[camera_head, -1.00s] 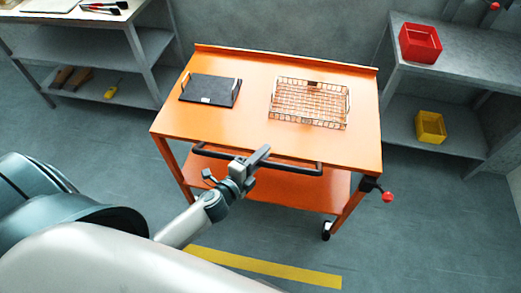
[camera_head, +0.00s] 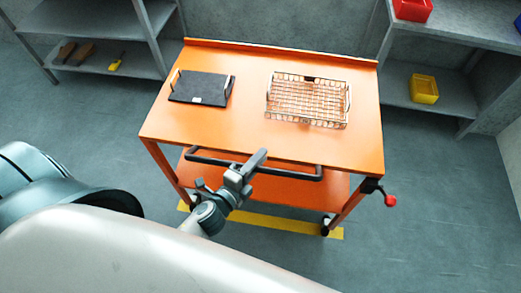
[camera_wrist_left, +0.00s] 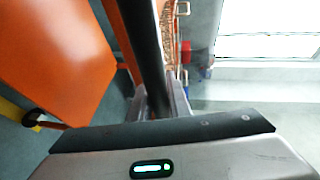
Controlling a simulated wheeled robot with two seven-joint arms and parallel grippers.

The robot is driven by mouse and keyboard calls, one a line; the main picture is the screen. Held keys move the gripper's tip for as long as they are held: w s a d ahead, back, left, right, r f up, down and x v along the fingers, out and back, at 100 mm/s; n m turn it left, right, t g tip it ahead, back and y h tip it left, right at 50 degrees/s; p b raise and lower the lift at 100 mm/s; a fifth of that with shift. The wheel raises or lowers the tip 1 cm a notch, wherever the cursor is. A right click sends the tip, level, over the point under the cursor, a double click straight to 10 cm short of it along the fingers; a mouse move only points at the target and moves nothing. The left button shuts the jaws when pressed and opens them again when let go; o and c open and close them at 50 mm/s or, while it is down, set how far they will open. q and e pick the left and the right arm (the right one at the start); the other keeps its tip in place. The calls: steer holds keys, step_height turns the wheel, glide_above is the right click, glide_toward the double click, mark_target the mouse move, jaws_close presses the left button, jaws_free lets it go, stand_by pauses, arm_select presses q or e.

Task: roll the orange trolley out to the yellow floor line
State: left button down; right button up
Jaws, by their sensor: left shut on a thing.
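The orange trolley (camera_head: 250,125) stands in front of me in the head view, with a dark bar handle (camera_head: 290,171) along its near side. My left gripper (camera_head: 250,165) is shut on the handle. In the left wrist view the dark handle (camera_wrist_left: 143,45) runs between the fingers, and the orange trolley (camera_wrist_left: 60,60) is at the left. The yellow floor line (camera_head: 285,223) lies under the trolley's near side, seen around its near wheels. The trolley's right near wheel (camera_head: 326,225) is close to the line. My right gripper is not in view.
A black tray (camera_head: 200,88) and a wire basket (camera_head: 307,101) sit on the trolley top. A red-knobbed lever (camera_head: 389,200) sticks out at its right near leg. Grey shelves (camera_head: 90,50) stand behind at left and right, with a yellow bin (camera_head: 424,88) at right.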

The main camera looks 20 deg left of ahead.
arm_select(q)
steer(key=shift+s+d, duration=0.15)
steer(key=shift+s, duration=0.5)
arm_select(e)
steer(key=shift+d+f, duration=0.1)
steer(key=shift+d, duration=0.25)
arm_select(q)
steer(key=c, duration=1.6)
jaws_free()
steer(key=shift+c, duration=0.2)
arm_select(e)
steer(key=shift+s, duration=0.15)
